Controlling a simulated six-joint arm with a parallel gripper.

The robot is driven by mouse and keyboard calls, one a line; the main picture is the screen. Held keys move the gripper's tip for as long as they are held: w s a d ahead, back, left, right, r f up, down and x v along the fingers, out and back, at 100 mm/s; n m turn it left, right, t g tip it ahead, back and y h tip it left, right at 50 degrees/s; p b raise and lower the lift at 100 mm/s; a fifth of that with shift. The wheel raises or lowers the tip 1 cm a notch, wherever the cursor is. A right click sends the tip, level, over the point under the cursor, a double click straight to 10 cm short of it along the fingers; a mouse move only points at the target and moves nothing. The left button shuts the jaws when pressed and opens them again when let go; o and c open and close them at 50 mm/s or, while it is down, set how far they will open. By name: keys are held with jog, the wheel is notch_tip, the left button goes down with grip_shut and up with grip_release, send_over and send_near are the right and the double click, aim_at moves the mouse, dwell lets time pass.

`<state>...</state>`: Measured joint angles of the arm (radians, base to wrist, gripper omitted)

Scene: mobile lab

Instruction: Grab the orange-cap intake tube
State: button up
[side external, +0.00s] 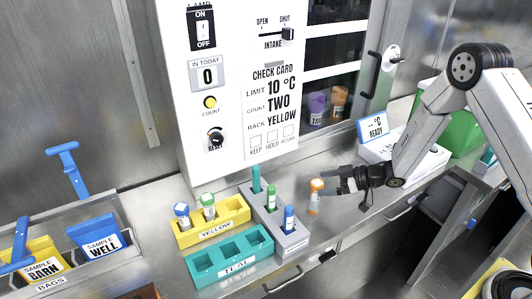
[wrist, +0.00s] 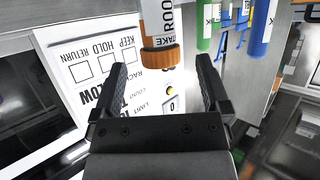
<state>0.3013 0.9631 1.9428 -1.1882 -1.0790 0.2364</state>
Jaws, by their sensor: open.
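The orange-cap intake tube (side external: 314,202) is upright, just right of the grey rack, in the side external view. Its white body carries a dark-lettered label. My gripper (side external: 338,183) is open and level, immediately to the right of the tube near its cap height. In the wrist view the tube (wrist: 160,22) appears upside down, its orange cap lying just beyond the fingertips, in line with the gap between the fingers of my gripper (wrist: 160,68). The jaws hold nothing. I cannot tell whether a finger touches the tube.
The grey rack (side external: 293,241) holds green-, blue- and teal-coloured tubes close by. A yellow rack (side external: 242,238) with two tubes and a teal rack (side external: 262,266) stand left. A panel (side external: 235,90) rises behind. A °C READY sign (side external: 373,128) stands behind my gripper.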

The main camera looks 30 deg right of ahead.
aim_at(315, 197)
jog(key=shift+x, duration=2.45)
jog(key=shift+f, duration=0.15)
jog(key=shift+s, duration=0.1)
grip_shut()
